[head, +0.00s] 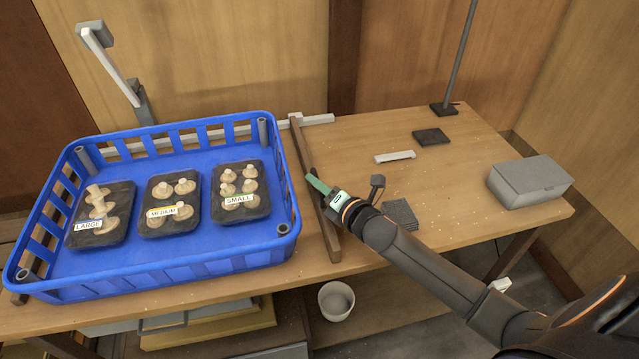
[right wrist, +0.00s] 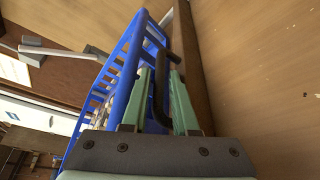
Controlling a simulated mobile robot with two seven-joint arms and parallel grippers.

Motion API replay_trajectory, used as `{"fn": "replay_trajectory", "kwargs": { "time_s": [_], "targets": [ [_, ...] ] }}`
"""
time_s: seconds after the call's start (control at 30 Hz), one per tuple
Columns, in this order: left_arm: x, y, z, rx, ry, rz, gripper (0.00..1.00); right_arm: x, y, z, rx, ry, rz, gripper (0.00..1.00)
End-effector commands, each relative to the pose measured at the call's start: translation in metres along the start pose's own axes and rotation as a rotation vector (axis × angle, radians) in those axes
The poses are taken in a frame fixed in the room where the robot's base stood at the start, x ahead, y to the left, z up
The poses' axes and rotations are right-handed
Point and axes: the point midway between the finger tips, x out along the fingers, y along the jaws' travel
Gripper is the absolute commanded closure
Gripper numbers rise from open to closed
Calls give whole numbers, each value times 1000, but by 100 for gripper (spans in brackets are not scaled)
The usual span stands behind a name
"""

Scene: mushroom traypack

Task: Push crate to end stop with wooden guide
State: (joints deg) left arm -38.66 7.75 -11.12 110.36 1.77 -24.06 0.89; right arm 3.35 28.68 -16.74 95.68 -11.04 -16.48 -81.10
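The blue crate (head: 200,268) stands on the table at the left and holds three dark trays of mushrooms. The wooden guide (head: 330,240) is a long brown bar along the crate's right side; whether they touch is unclear. It also shows in the right wrist view (right wrist: 196,82). My right gripper (head: 316,184) is at the guide's right side, near its middle. In the right wrist view its green fingers lie on either side of a dark handle (right wrist: 158,95); whether they clamp it is unclear. I cannot identify the end stop. My left gripper is out of view.
The trays are labelled LARGE (head: 116,231), MEDIUM (head: 152,227) and SMALL (head: 254,212). A pale rail (head: 318,120) runs behind the crate. A grey box (head: 530,180), a white bar (head: 394,157) and dark pads (head: 431,137) lie on the right. A white bin (head: 336,301) stands below the table.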

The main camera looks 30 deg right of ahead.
Motion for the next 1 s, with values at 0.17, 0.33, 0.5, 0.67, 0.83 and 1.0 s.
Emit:
{"fn": "replay_trajectory", "kwargs": {
  "time_s": [0.17,0.33,0.5,0.67,0.83,1.0],
  "targets": [
    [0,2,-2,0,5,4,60,0,0,1,-1,-1,0,73],
    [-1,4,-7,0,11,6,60,-10,0,1,0,0,0,73],
    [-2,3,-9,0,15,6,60,-36,0,0,-1,1,-1,73],
    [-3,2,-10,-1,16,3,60,-66,-1,0,-1,2,-3,73],
    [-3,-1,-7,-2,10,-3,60,-94,-1,0,0,1,-2,73],
    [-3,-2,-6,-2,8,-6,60,-114,-1,0,1,1,-1,73]
  ]
}}
